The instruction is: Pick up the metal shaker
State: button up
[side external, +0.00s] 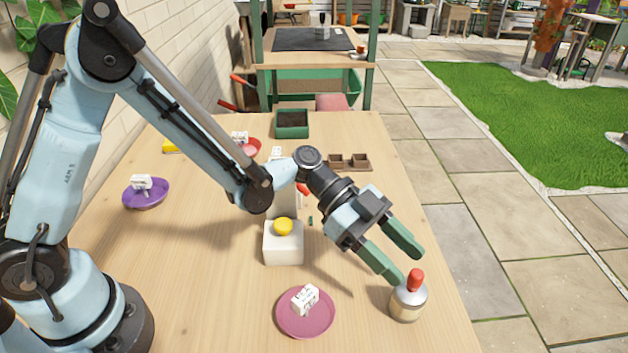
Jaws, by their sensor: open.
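The metal shaker (408,300) stands upright near the table's right front edge. It has a silver body with a pale lower part and a red top. My gripper (402,263) is open, its two green fingers pointing down and to the right. The fingertips are close to the shaker's red top, one just left of it and one behind it in the picture. Nothing is between the fingers that I can make out, and I cannot tell whether a finger touches the shaker.
A pink saucer (283,325) with a white tag lies left of the shaker. A white block with a yellow knob (284,226) stands mid-table. A purple saucer (156,203), a green planter (291,117) and a brown seed tray (353,168) are further off. The table's right edge is near the shaker.

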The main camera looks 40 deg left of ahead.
aim_at(421, 295)
jog(key=x, duration=0.5)
jog(key=shift+d+f, duration=0.1)
jog(key=shift+d, duration=0.3)
grip_shut()
